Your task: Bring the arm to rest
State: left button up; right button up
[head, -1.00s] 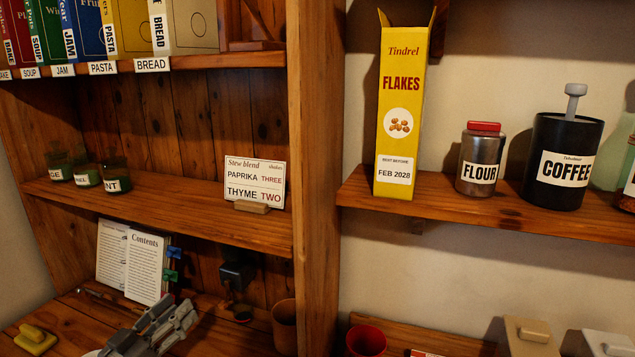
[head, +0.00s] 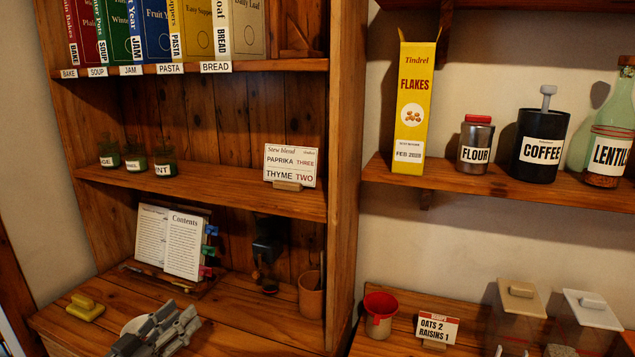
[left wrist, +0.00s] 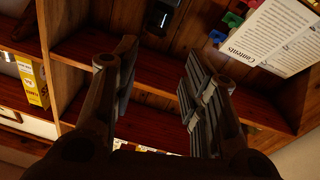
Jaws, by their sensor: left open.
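My left gripper (head: 178,322) shows at the bottom of the head view, low over the wooden counter (head: 245,322) and in front of the open recipe book (head: 168,242). In the left wrist view, the two fingers of the left gripper (left wrist: 160,85) stand well apart with nothing between them. That view looks past the fingers at the shelving, with the book (left wrist: 270,35) at the upper right. My right gripper is in neither view.
A yellow butter-like block (head: 86,308) lies left of the gripper. A brown cup (head: 310,295) and a dark grinder-like device (head: 268,250) stand behind it. A red-rimmed pot (head: 380,315) and lidded canisters (head: 520,300) stand on the right. Shelves hang above the counter.

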pick_arm(q)
jog(key=s+d+f+g+y, duration=0.25)
jog(key=s+d+f, duration=0.2)
jog(key=f, duration=0.35)
jog(key=s+d+f+g+y, duration=0.2)
jog(key=s+d+f+g, duration=0.15)
jog(key=s+f, duration=0.35)
jog(key=s+f+g+y, duration=0.1)
jog(key=s+f+g, duration=0.25)
jog(key=s, duration=0.65)
jog(key=s+f+g+y, duration=0.25)
jog(key=s+g, duration=0.25)
jog(key=s, duration=0.6)
notch_tip(320, 180, down, 29)
jog(key=b, duration=0.5)
jog(key=s+a+f+g+b, duration=0.1)
jog(key=s+f+b, duration=0.1)
jog(key=s+f, duration=0.7)
jog(key=s+a+f+g+b, duration=0.1)
jog(key=s+a+f+b, duration=0.1)
jog(key=s+f, duration=0.6)
notch_tip(320, 180, down, 7)
jog(key=shift+s+a+r+h+b, duration=0.2)
jog(key=shift+s+a+h+b, duration=0.15)
jog(key=shift+b, duration=0.15)
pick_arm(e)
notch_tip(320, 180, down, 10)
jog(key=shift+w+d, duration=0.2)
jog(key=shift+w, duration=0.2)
